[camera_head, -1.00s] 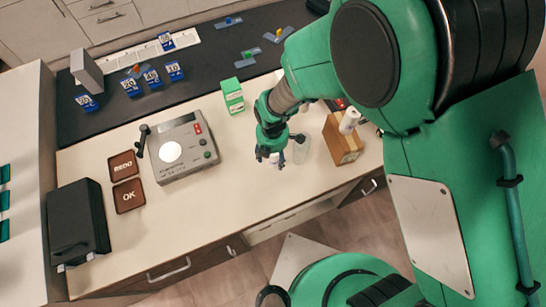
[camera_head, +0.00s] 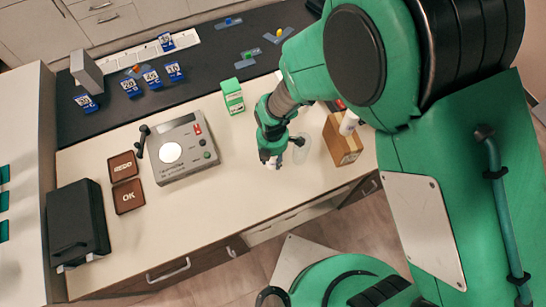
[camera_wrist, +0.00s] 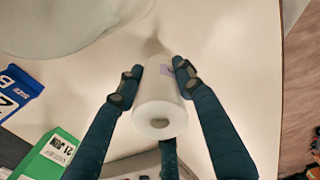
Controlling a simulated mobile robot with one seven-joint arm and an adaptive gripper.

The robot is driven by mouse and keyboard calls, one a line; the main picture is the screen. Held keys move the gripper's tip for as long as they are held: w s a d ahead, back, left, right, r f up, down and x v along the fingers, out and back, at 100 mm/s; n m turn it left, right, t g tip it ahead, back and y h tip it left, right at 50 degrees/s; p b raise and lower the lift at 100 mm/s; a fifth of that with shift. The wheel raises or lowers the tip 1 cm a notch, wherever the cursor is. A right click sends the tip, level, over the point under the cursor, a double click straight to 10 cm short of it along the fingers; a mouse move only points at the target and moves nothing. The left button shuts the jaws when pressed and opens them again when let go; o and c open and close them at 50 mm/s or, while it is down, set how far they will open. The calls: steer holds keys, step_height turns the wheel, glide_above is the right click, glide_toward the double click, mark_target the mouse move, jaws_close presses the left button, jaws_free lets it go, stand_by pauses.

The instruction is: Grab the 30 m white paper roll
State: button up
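No length marking is readable. In the head view my gripper (camera_head: 272,159) is low over the pale counter, and only a bit of white shows at its fingertips.
A clear glass (camera_head: 301,149) and a wooden box (camera_head: 341,139) stand close to the right of my gripper. A green-white box (camera_head: 232,96) and a grey device (camera_head: 185,148) are to the left. The counter front (camera_head: 220,210) is clear.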

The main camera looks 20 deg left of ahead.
stand_by(0.4)
steer(key=shift+r, duration=0.85)
step_height(320, 180, up, 2)
steer(key=shift+r+p, duration=0.15)
steer(key=shift+p, duration=0.25)
steer(key=s+d, duration=0.3)
steer(key=s, duration=0.1)
steer(key=s+d, duration=0.3)
steer(key=d, duration=0.1)
steer(key=s+d+r+p, duration=0.1)
steer(key=s+d, duration=0.3)
steer(key=shift+s, duration=0.35)
